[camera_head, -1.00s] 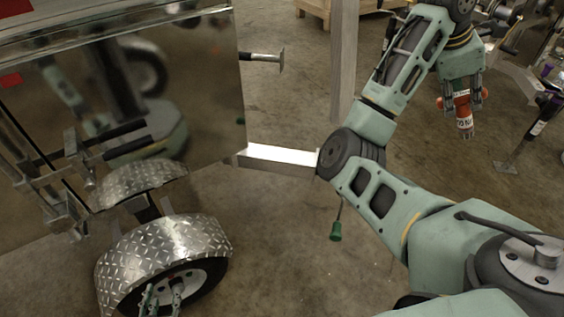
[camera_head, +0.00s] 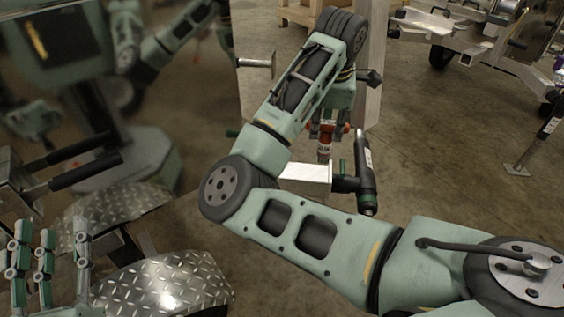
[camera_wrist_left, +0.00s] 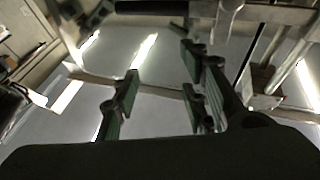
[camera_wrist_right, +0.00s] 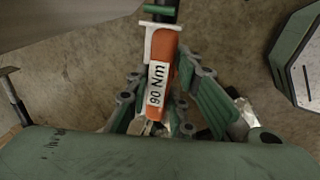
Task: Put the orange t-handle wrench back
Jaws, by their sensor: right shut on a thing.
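The orange t-handle wrench (camera_head: 325,149), with a white label reading "90 Nm", is held by my right gripper (camera_head: 327,128). It hangs below the fingers, behind my forearm, near the silver beam at the trailer's corner. In the right wrist view the orange wrench (camera_wrist_right: 164,45) lies between the closed fingers, and its far end meets or overlaps a dark shaft with a green ring; I cannot tell whether they touch. My left gripper (camera_head: 48,235) is open and empty low at the left; the left wrist view shows its fingers (camera_wrist_left: 160,78) apart.
A black tool with green bands and a white label (camera_head: 366,172) stands by the beam's end (camera_head: 305,176). A hammer-like tool (camera_head: 258,62) sticks out from the shiny trailer wall. Tread-plate fender (camera_head: 165,285) lies lower left.

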